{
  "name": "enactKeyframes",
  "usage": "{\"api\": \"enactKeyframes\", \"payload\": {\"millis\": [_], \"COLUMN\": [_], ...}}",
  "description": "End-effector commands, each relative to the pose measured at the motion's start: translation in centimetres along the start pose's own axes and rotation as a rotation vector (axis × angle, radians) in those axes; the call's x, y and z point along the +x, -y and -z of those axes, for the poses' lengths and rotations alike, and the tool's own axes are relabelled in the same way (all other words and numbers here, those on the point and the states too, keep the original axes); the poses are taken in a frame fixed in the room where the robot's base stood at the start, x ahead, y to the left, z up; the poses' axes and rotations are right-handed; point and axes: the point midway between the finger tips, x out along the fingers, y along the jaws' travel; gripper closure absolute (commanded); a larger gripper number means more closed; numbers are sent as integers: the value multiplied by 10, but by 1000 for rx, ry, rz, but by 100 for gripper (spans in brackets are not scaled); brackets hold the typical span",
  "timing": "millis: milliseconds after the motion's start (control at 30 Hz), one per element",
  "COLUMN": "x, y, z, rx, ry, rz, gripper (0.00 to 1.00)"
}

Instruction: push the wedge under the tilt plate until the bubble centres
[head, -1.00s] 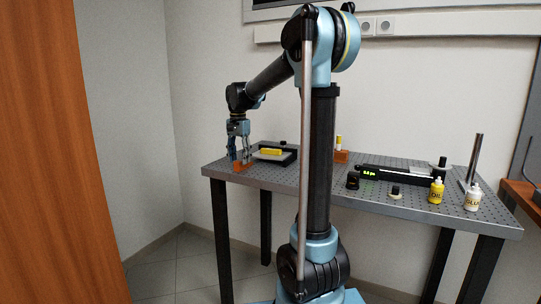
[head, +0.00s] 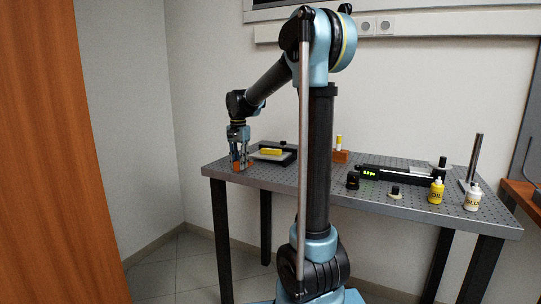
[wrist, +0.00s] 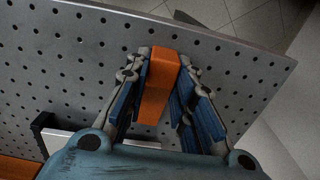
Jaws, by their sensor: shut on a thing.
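The orange wedge (wrist: 158,90) is between the blue-padded fingers of my gripper (wrist: 170,75) in the wrist view. My gripper is shut on it. In the head view my gripper (head: 239,167) is low over the left end of the table, and the wedge (head: 238,168) shows only in part between the fingers. The tilt plate (head: 262,157), pale in a black frame, stands just right of my gripper, apart from the wedge. A yellow level (head: 271,151) lies on it; its bubble is too small to read. A pale corner of the plate (wrist: 62,146) shows at the wrist view's lower left.
The perforated table (head: 265,178) has free room in front of the plate. An orange block (head: 341,156) with a yellow-and-white piece stands behind.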

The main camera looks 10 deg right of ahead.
Motion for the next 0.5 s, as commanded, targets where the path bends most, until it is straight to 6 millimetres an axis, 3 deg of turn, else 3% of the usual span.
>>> {"api": "enactKeyframes", "payload": {"millis": [500], "x": [0], "y": [0], "z": [12], "rx": [1], "ry": [0], "rz": [0], "gripper": [100]}}
